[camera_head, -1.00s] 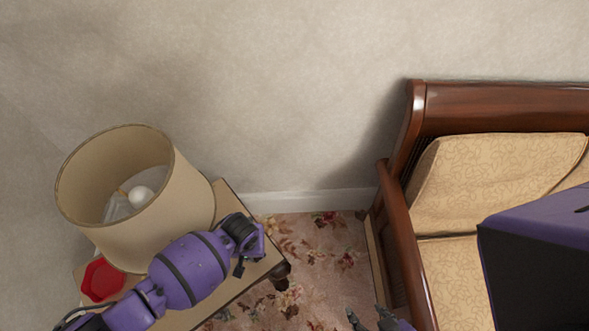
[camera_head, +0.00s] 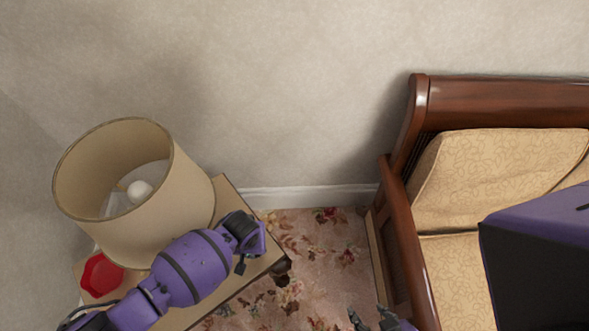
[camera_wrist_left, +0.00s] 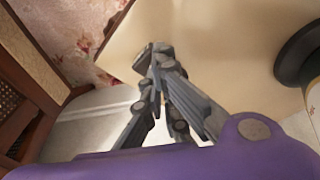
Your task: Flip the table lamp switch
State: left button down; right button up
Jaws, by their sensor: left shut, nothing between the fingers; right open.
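The table lamp (camera_head: 165,225) has a beige drum shade with a pale bulb inside and stands on a small wooden table at the left. Its switch is not visible. A dark round part with a pale rim, probably the lamp's base (camera_wrist_left: 303,50), shows at the right edge of the left wrist view. My left arm reaches across in front of the shade, its gripper mostly hidden in the head view. In the left wrist view my left gripper (camera_wrist_left: 153,52) is shut and empty over the tabletop, apart from the dark part. My right gripper (camera_head: 369,316) is open at the bottom edge, away from the lamp.
The table (camera_head: 225,193) also holds a red dish (camera_head: 101,275) beside the lamp. A wooden sofa (camera_head: 402,220) with patterned cushions stands at the right. Floral carpet (camera_head: 325,255) lies open between table and sofa. A plain wall (camera_head: 290,90) rises behind.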

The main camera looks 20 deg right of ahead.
jog(key=shift+w, duration=0.25)
pick_arm(q)
jog(key=shift+w+r+p, duration=0.1)
jog(key=shift+r+p, duration=1.05)
jog(key=shift+r, duration=0.2)
jog(key=shift+r+p, duration=1.65)
jog(key=shift+r, duration=0.5)
pick_arm(e)
jog(key=w+r+t, duration=0.1)
jog(key=w+r, duration=0.4)
jog(key=r, duration=0.2)
jog(key=shift+w+r+t, duration=0.15)
jog(key=shift+r+t, duration=0.15)
jog(key=shift+r, duration=0.05)
pick_arm(q)
jog(key=shift+f, duration=0.1)
